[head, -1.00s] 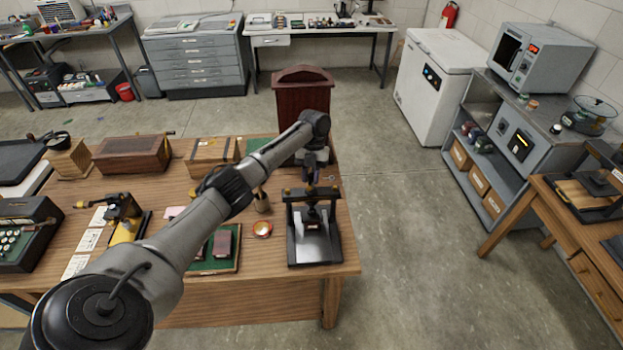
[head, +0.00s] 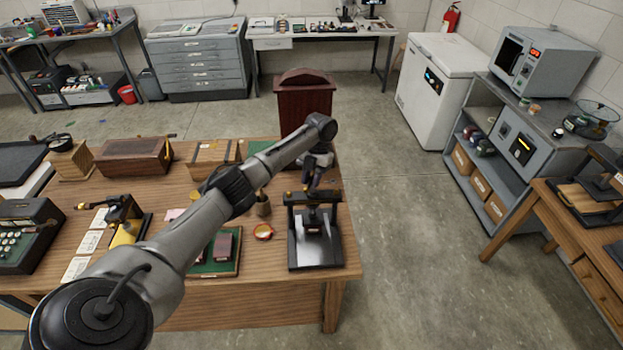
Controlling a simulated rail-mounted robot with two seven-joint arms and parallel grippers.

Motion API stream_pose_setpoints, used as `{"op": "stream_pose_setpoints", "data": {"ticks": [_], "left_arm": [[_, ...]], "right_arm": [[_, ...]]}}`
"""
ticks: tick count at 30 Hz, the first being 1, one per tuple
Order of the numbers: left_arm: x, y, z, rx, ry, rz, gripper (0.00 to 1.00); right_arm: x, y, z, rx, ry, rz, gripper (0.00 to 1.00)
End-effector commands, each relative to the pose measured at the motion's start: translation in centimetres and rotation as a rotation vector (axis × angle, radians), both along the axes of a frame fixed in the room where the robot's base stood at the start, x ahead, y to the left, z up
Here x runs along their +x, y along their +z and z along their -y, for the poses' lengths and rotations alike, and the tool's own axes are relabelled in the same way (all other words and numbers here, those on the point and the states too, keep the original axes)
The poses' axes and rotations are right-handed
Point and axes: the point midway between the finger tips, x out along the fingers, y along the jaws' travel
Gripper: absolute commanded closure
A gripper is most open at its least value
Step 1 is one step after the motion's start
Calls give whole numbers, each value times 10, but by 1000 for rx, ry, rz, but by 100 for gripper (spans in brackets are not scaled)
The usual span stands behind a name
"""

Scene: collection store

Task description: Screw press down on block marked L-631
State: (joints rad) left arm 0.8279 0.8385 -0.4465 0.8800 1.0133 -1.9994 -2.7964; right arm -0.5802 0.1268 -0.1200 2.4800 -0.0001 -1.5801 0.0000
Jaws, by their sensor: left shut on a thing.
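The black screw press (head: 330,248) stands near the right front corner of the wooden table, with a pale bed plate. A small dark reddish block (head: 313,230) appears to sit on the bed under the press screw; its marking is too small to read. My left gripper (head: 312,187) is above the press, pointing down, shut on the handle at the top of the screw; the fingers largely hide the handle. Whether the platen touches the block cannot be told. My right gripper is not in view.
A green-lined tray (head: 236,268) with dark red blocks (head: 223,246) lies left of the press, partly behind my arm. A wooden box (head: 134,156) is at the table's back left. Another press (head: 590,190) stands on the right bench.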

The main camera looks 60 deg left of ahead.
Motion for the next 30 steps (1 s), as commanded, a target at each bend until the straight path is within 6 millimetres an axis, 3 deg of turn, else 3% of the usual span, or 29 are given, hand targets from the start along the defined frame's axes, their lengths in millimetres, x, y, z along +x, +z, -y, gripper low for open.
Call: {"op": "stream_pose_setpoints", "data": {"ticks": [2,3,11,22,30], "left_arm": [[0,0,0,0,0,0,98],[0,0,0,0,1,0,74],[0,0,0,0,1,0,49],[3,8,-2,0,1,1,49],[18,53,-11,1,4,3,49]], "right_arm": [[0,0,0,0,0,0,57],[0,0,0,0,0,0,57],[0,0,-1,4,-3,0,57],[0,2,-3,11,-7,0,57],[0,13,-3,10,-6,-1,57]]}}
